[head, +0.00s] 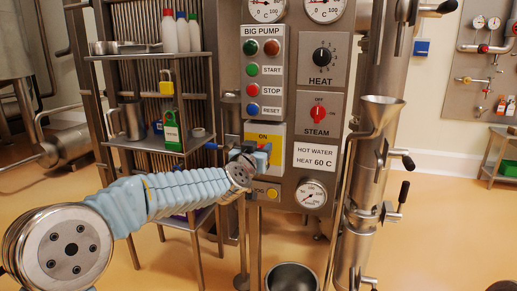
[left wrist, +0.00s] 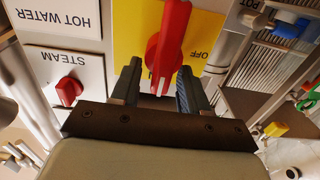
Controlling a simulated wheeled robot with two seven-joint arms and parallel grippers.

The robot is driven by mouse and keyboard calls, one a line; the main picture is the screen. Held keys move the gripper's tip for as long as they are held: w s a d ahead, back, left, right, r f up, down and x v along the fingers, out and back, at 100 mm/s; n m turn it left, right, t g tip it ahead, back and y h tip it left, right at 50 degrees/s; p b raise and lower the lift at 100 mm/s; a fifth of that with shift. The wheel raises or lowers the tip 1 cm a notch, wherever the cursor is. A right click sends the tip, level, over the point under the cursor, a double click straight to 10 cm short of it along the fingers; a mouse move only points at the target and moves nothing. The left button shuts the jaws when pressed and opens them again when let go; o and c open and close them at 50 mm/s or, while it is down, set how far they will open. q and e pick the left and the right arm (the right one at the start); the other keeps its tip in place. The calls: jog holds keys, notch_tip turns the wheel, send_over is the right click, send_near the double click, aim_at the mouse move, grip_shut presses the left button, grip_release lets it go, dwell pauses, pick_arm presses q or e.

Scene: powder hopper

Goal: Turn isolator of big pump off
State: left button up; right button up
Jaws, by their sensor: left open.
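The big pump isolator is a red handle (left wrist: 168,45) on a yellow plate (head: 276,133) below the BIG PUMP buttons. The plate reads ON at its top in the head view; OFF shows beside the handle in the left wrist view, which is upside down. The handle lies roughly along the plate's up-down line. My left gripper (head: 254,156) is at the plate and hides much of the handle in the head view. In the left wrist view its two fingers (left wrist: 157,84) are apart, one on each side of the handle's end. Contact cannot be told. My right gripper is out of view.
The BIG PUMP button panel (head: 264,75) is above. The red STEAM knob (head: 318,112) and black HEAT knob (head: 322,56) are to the right. A shelf with a green padlock (head: 172,134) stands close on the left. A steel funnel pipe (head: 382,115) stands right.

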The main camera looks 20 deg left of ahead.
pick_arm(q)
jog(key=shift+c, duration=0.2)
jog(key=c, duration=0.7)
jog(key=shift+o, duration=0.2)
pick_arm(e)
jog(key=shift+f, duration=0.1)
pick_arm(q)
jog(key=n+b, duration=0.1)
jog(key=n, duration=0.1)
jog(key=n+b, duration=0.1)
jog(key=n, duration=0.1)
jog(key=shift+a+f+b, duration=0.3)
jog(key=shift+a, duration=0.05)
jog(key=shift+a+f+n+b, duration=0.25)
jog(key=shift+n+b, duration=0.85)
jog(key=shift+n, duration=1.2)
jog(key=shift+a+f+n+b, duration=0.25)
jog(key=shift+n+b, duration=0.8)
jog(key=shift+n, duration=1.25)
jog(key=shift+a+f+n+b, duration=0.1)
jog(key=shift+f+n+b, duration=0.2)
jog(key=shift+n+b, duration=1.4)
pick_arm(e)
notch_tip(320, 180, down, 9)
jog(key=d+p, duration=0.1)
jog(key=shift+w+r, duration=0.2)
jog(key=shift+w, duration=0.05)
pick_arm(q)
jog(key=shift+n, duration=0.8)
